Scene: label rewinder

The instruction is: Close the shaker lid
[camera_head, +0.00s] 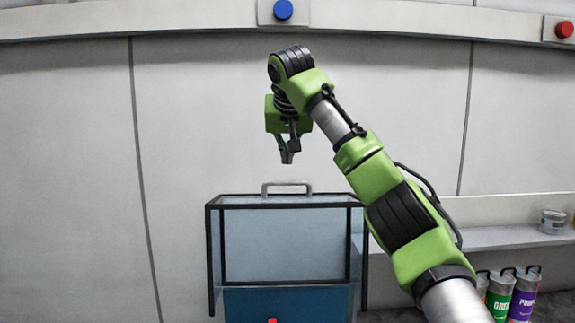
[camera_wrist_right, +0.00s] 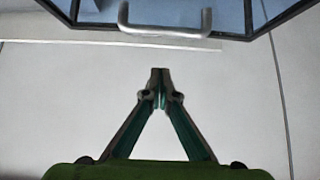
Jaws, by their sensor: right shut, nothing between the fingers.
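The shaker stands in the lower middle of the head view, a blue box with a black-framed clear lid (camera_head: 288,245). A grey handle (camera_head: 287,187) sits on the lid's top edge. The lid's exact angle is hard to tell. My right gripper (camera_head: 287,158) is above the handle and apart from it, pointing down. Its fingertips (camera_wrist_right: 160,76) are together and empty in the right wrist view. There the handle (camera_wrist_right: 165,30) and part of the lid's black frame (camera_wrist_right: 285,14) show at the top, beyond the fingertips. My left gripper is not in view.
A red button (camera_head: 272,321) is at the shaker's lower front. Green and purple labelled containers (camera_head: 522,293) stand at the lower right, below a shelf (camera_head: 500,238) with a can (camera_head: 552,221). A blue button (camera_head: 283,10) and another red one (camera_head: 564,28) are on the upper rail. The wall area left is clear.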

